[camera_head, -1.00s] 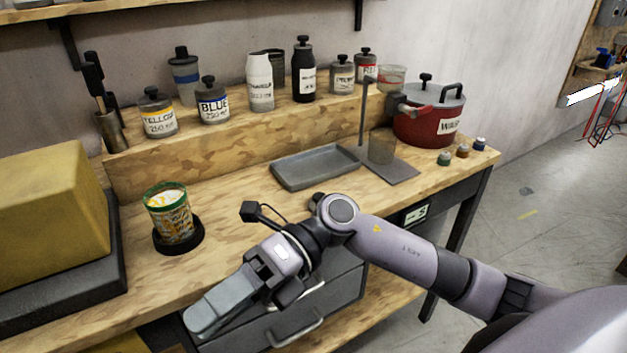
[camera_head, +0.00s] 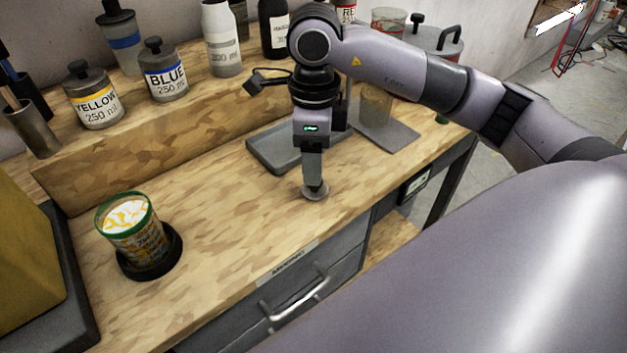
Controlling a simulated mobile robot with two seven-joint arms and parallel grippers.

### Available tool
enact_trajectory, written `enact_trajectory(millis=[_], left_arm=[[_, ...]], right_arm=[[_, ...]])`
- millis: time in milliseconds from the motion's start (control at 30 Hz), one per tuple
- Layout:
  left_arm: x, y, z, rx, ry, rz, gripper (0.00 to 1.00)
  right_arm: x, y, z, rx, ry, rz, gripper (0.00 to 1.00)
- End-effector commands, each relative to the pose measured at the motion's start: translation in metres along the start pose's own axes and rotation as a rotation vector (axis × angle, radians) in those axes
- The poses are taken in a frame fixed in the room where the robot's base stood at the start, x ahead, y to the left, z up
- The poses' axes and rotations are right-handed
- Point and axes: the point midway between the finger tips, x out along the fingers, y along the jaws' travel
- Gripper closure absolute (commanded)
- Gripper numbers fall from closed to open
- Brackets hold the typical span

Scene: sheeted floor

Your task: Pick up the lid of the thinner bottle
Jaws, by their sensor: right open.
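A pale bottle (camera_head: 222,45) stands on the back ledge, its top near the upper edge of the view. A black bottle (camera_head: 274,35) stands to its right, its top cut off and partly behind my arm. I cannot read which label says thinner, and I see no lid clearly apart from a bottle. My right gripper (camera_head: 315,190) points down low over the bench, in front of the grey tray. It is open, but its fingers show edge-on. A round grey shape at its tips may be part of it. My left gripper is out of view.
Yellow (camera_head: 94,97) and blue (camera_head: 163,72) paint jars stand on the ledge. A green-rimmed can (camera_head: 133,229) sits on a black base at the bench's left. The grey tray (camera_head: 262,152) lies behind my gripper. The bench between can and gripper is clear.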

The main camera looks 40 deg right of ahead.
Motion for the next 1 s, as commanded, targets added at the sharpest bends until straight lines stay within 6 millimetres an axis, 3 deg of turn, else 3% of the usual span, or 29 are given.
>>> enact_trajectory(millis=[300, 567, 733, 767, 1000], left_arm=[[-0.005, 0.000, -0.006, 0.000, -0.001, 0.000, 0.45], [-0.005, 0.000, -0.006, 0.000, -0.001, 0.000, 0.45], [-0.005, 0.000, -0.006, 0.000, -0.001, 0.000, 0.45], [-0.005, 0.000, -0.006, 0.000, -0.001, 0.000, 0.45], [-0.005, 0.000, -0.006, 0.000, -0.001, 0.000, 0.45]], right_arm=[[0.041, -0.002, -0.001, 0.000, 0.000, 0.004, 0.39], [0.044, -0.002, -0.001, 0.000, -0.002, 0.003, 0.39], [0.044, -0.002, -0.001, 0.000, -0.002, 0.003, 0.95], [0.044, -0.002, -0.001, 0.000, -0.002, 0.003, 0.99], [0.043, -0.002, -0.001, 0.000, -0.002, 0.003, 0.99]])
